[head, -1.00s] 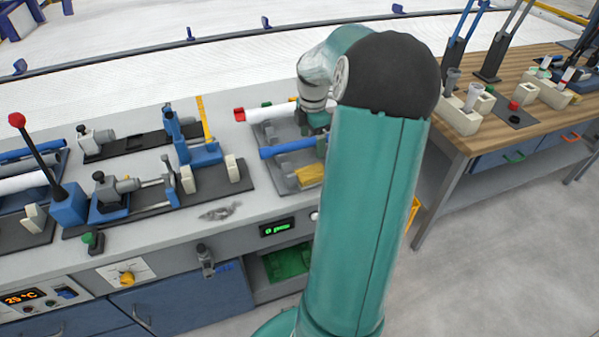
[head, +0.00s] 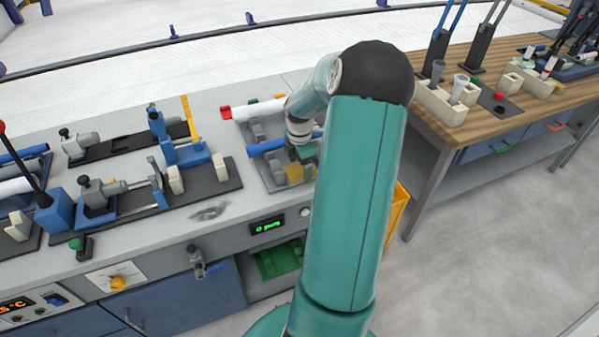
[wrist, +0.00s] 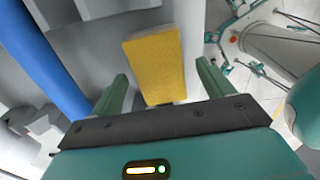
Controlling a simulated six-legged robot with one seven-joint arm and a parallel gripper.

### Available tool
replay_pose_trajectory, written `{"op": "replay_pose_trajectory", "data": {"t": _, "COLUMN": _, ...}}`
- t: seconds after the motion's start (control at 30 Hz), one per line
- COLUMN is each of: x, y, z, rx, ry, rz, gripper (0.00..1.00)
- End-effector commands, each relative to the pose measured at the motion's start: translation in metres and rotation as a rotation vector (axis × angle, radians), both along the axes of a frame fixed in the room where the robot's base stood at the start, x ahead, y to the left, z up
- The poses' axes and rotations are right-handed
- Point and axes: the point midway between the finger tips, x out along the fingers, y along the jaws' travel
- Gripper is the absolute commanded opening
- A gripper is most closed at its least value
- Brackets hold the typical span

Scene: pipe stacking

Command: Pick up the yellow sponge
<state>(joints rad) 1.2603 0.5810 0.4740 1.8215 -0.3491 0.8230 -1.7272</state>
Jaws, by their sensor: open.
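The yellow sponge (wrist: 155,62) is a flat block in the middle of the wrist view, just ahead of my gripper (wrist: 160,85). My gripper's two green fingers are apart, one on each side of the sponge's near end, with gaps visible between. In the head view the sponge (head: 293,173) lies at the front of the grey rack on the bench, partly hidden by my gripper (head: 305,158) above it. I cannot tell in the head view how far the fingers are from it.
A blue pipe (head: 266,146) lies behind the sponge and shows at the left in the wrist view (wrist: 45,55). A white pipe (head: 262,108) lies further back. Clamping fixtures (head: 110,195) fill the bench to the left. A wooden table (head: 440,125) stands at the right.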

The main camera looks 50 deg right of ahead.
Motion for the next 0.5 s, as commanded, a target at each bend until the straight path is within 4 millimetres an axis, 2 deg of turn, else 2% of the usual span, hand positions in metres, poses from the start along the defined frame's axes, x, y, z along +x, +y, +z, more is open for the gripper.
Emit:
{"op": "replay_pose_trajectory", "data": {"t": 0.03, "x": 0.001, "y": 0.0, "z": -0.009, "rx": 0.002, "ry": 0.0, "rz": 0.0, "gripper": 0.8}}
{"op": "replay_pose_trajectory", "data": {"t": 0.13, "x": 0.001, "y": 0.0, "z": -0.019, "rx": 0.001, "ry": 0.0, "rz": 0.002, "gripper": 0.8}}
{"op": "replay_pose_trajectory", "data": {"t": 0.37, "x": 0.001, "y": 0.0, "z": -0.021, "rx": 0.0, "ry": -0.001, "rz": 0.001, "gripper": 0.8}}
{"op": "replay_pose_trajectory", "data": {"t": 0.5, "x": 0.001, "y": 0.0, "z": -0.02, "rx": 0.0, "ry": -0.001, "rz": 0.0, "gripper": 0.53}}
